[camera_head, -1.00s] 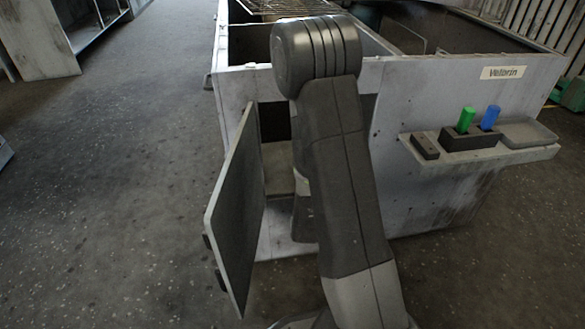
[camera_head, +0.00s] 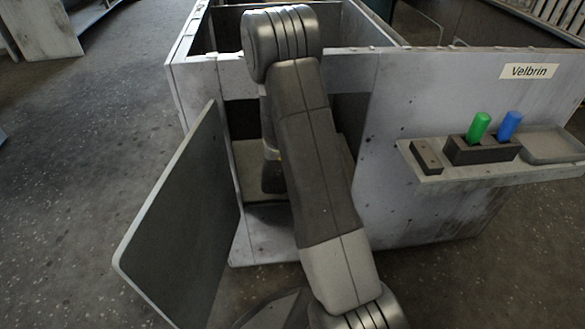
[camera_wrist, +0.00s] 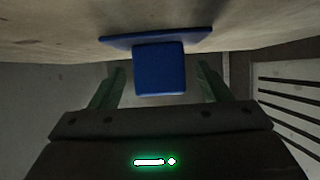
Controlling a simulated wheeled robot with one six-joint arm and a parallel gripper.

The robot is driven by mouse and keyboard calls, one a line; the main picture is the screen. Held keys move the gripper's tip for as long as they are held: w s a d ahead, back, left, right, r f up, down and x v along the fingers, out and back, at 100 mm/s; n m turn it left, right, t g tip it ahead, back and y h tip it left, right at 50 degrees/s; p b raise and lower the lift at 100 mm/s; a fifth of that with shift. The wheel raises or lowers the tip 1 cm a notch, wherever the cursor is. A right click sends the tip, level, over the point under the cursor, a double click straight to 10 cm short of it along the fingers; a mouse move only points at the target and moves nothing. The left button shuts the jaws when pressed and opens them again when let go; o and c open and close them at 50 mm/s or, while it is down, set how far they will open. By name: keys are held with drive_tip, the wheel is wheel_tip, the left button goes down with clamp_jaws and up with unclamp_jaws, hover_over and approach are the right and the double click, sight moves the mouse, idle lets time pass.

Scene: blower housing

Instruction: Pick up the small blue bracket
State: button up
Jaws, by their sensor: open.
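The small blue bracket (camera_wrist: 158,72) shows in the wrist view as a square block on a thin flat plate. The plate lies against a pale surface (camera_wrist: 50,30) at the top of the picture. My gripper (camera_wrist: 160,85) is open, with one green finger at the left of the block and one at the right. A gap shows on each side, and the jaws hold nothing. I cannot tell how deep the block sits between the fingers. In the head view my arm reaches into the housing's front opening; the bracket and gripper are hidden there.
The grey housing (camera_head: 400,90) has an open door (camera_head: 185,225) swung out left of my arm. A shelf (camera_head: 440,172) at right carries a dark holder (camera_head: 480,152) with a green peg (camera_head: 478,126) and blue peg (camera_head: 508,125). A slotted panel (camera_wrist: 290,105) shows right in the wrist view.

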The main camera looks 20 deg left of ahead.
drive_tip(key=shift+x, duration=1.2)
drive_tip(key=shift+r, duration=0.1)
drive_tip(key=c, duration=1.1)
